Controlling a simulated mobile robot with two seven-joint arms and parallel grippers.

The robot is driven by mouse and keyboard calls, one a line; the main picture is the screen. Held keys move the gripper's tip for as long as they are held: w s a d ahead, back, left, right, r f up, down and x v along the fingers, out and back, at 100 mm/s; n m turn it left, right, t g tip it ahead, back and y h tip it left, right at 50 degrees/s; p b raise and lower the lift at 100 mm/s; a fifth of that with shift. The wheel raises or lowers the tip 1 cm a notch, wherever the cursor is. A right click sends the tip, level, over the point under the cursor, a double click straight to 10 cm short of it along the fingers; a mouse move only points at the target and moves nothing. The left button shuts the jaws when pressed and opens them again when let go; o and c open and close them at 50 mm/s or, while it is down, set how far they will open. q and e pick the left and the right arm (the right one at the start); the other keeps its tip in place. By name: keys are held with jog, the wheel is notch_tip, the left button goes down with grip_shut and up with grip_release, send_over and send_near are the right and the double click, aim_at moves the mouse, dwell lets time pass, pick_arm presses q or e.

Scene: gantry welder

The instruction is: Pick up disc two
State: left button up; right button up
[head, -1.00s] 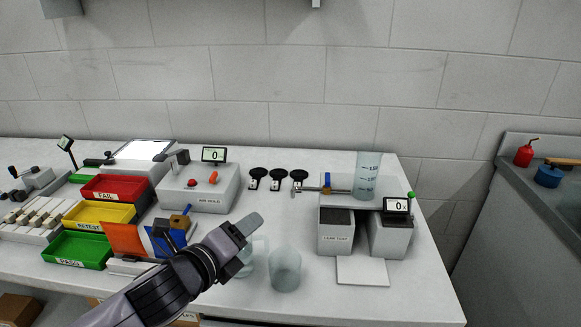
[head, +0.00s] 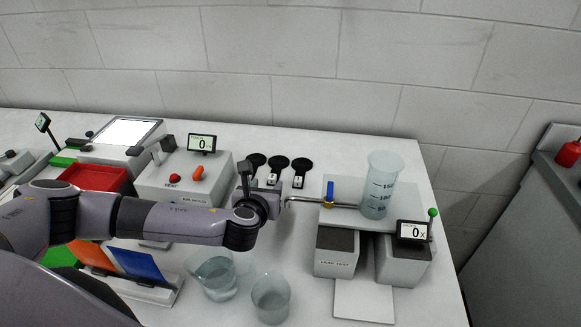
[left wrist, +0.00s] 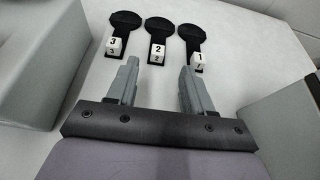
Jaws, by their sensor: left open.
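Disc two (left wrist: 158,30) is a flat black disc with a handle and a white block marked 2 (left wrist: 157,52). It lies in the middle of a row of three, and in the head view it is the middle black disc (head: 278,162). My left gripper (left wrist: 159,64) is open and empty. Its two grey fingers point toward disc two, just short of its block, with nothing between them. In the head view the left gripper (head: 247,187) is in front of the discs, its fingertips mostly hidden. My right gripper is not in view.
Disc three (left wrist: 125,22) and disc one (left wrist: 191,34) flank disc two closely. A grey box with a display (head: 182,180) stands left of my gripper. A rod (head: 325,204) and a beaker (head: 380,188) are to the right. Two clear cups (head: 271,298) stand in front.

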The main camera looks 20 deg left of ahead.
aim_at(272, 176)
pick_arm(q)
jog(key=shift+x, duration=3.6)
jog(key=shift+s+f, duration=0.1)
grip_shut()
